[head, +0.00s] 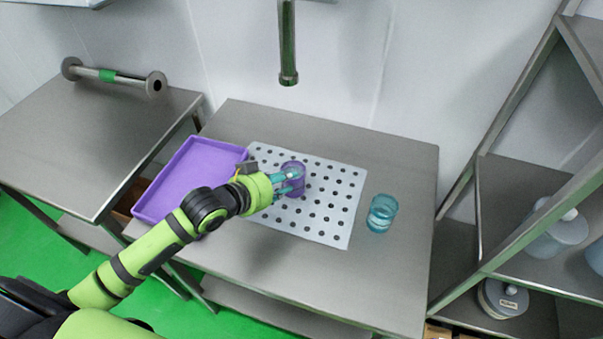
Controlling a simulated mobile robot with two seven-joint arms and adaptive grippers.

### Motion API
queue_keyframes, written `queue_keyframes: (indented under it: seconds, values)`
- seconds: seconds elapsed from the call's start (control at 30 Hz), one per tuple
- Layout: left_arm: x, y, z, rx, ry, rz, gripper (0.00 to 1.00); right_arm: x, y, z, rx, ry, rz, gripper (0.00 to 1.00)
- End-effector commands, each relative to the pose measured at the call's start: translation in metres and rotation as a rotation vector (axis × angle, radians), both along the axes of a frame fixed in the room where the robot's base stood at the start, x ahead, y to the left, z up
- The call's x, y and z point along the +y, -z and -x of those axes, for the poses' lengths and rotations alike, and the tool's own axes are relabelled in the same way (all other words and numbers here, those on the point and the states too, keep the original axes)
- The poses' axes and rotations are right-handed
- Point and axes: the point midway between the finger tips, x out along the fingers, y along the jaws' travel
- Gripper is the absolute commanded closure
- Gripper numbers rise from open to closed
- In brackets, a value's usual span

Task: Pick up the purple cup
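The purple cup (293,171) is see-through and stands upright on a white perforated plate (342,211) in the middle of the steel table. My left gripper (291,180) reaches in from the left, with its teal fingers at the cup's near side. The fingers overlap the cup in the picture, and I cannot tell whether they have closed on it. The lower part of the cup is partly hidden by the fingers. My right gripper is not in view.
A teal cup (381,215) stands on the steel table (410,180) right of the plate. A purple tray (190,160) lies left, partly under my arm. A vertical metal pipe (288,45) hangs above the back edge. A shelf rack (525,200) stands at right.

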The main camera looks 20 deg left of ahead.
Motion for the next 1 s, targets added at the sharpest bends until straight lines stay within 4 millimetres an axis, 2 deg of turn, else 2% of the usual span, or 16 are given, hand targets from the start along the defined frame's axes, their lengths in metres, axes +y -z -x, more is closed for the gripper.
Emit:
queue_keyframes:
  seconds: [0.2,0.3,0.5,0.67,0.77,0.8,0.87,1.0]
  values:
    - [-0.009,0.009,-0.017,0.001,0.000,0.002,0.69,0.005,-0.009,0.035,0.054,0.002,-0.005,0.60]
    - [-0.014,0.017,-0.027,0.002,-0.001,0.002,0.69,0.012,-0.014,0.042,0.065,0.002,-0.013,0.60]
    - [-0.021,0.029,-0.043,0.000,0.000,0.000,0.69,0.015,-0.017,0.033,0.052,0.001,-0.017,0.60]
    - [-0.023,0.031,-0.045,-0.001,0.001,-0.002,0.69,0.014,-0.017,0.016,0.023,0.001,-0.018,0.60]
    - [-0.022,0.031,-0.045,0.000,0.000,-0.001,0.69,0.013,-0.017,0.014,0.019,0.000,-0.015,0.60]
    - [-0.022,0.031,-0.045,0.000,0.000,-0.001,0.77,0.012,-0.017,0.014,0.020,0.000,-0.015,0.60]
    - [-0.022,0.031,-0.045,0.000,0.000,-0.001,1.00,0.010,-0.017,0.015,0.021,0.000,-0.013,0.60]
    - [-0.022,0.031,-0.045,0.000,0.000,-0.001,1.00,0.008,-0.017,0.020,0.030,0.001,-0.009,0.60]
